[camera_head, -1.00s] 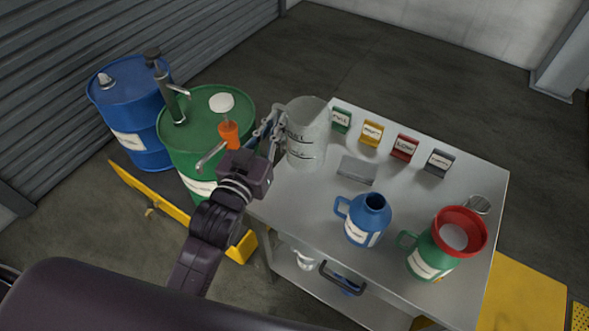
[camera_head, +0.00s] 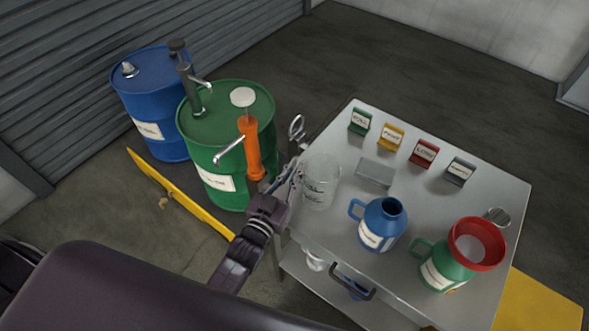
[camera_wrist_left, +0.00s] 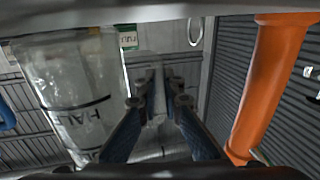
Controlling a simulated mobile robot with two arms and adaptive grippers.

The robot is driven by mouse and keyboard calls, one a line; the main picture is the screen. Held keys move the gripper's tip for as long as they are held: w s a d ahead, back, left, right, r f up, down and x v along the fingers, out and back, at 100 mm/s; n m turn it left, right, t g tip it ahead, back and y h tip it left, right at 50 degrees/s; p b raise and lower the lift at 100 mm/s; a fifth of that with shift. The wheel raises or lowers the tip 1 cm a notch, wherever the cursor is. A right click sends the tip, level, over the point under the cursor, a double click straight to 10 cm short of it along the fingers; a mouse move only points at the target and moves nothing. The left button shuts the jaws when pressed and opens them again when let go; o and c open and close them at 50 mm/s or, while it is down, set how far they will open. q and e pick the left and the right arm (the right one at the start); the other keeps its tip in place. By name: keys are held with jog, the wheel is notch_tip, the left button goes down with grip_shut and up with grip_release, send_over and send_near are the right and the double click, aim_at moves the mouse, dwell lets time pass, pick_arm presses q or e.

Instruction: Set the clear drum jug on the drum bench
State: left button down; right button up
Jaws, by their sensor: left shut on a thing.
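The clear drum jug (camera_head: 322,184) is see-through with dark level marks. It is over the left side of the grey drum bench (camera_head: 300,232); I cannot tell whether its base touches the top. My left gripper (camera_head: 291,178) is at the jug's left side, shut on its handle. My right gripper is not in view.
A blue jug (camera_head: 380,224), a green jug (camera_head: 440,268) with a red funnel (camera_head: 477,244), and a small grey plate (camera_head: 374,172) are on the bench. Label blocks line its back. A green drum (camera_head: 225,135) with an orange-handled pump (camera_head: 251,150) stands close left of my gripper.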

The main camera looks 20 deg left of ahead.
pick_arm(q)
jog(key=shift+f, duration=0.1)
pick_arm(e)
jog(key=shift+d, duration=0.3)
pick_arm(q)
jog(key=shift+f, duration=0.1)
jog(key=shift+f, duration=0.1)
jog(key=c, duration=2.1)
grip_release()
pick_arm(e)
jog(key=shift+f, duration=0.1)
pick_arm(q)
jog(key=shift+r, duration=0.25)
jog(key=s+a+b, duration=0.1)
jog(key=s, duration=1.1)
jog(key=shift+a+b, duration=0.3)
jog(key=shift+a, duration=0.1)
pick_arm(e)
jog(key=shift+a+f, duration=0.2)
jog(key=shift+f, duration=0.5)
